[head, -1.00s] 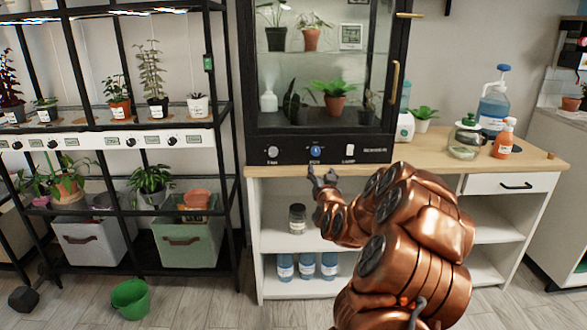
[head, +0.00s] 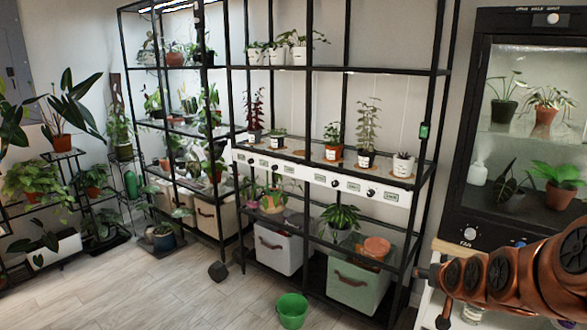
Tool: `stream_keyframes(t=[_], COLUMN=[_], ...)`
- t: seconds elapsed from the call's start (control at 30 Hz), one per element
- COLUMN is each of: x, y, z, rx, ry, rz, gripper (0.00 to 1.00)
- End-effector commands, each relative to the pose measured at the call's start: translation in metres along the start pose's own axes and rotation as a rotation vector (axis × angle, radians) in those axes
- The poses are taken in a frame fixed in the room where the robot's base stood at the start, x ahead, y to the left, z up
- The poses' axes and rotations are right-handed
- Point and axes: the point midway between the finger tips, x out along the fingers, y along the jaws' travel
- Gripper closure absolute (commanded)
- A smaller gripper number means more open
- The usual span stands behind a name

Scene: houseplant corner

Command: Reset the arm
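My copper arm (head: 520,270) reaches in from the right edge of the head view, in front of the black cabinet. Its narrow left end, which looks like my gripper (head: 428,273), is seen side-on beside the right end of the plant rack. The fingers are too small and overlapped to tell whether they are open or shut. I see nothing held there.
A black glass-fronted plant cabinet (head: 463,212) stands at the right. A black metal rack (head: 437,85) holds potted plants and fabric bins. A green bucket (head: 292,311) and a dark weight (head: 218,271) sit on the floor. The wooden floor (head: 150,290) at lower left is clear.

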Motion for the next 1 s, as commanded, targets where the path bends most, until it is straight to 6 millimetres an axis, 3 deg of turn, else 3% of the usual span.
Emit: stream_keyframes(t=[0.03, 0.2, 0.4, 0.7, 0.8, 1.0], x=[-0.023, -0.082, -0.166, -0.309, -0.349, -0.393], y=[-0.018, -0.058, -0.086, -0.097, -0.095, -0.091], z=[-0.002, 0.032, 0.074, 0.128, 0.141, 0.157], rx=[-0.024, -0.093, -0.164, -0.250, -0.267, -0.280], ry=[-0.052, -0.263, -0.508, -0.857, -0.944, -1.050], rz=[-0.013, -0.034, -0.033, 0.008, 0.024, 0.044], gripper=[0.41, 0.41, 0.41, 0.41, 0.41, 0.41])
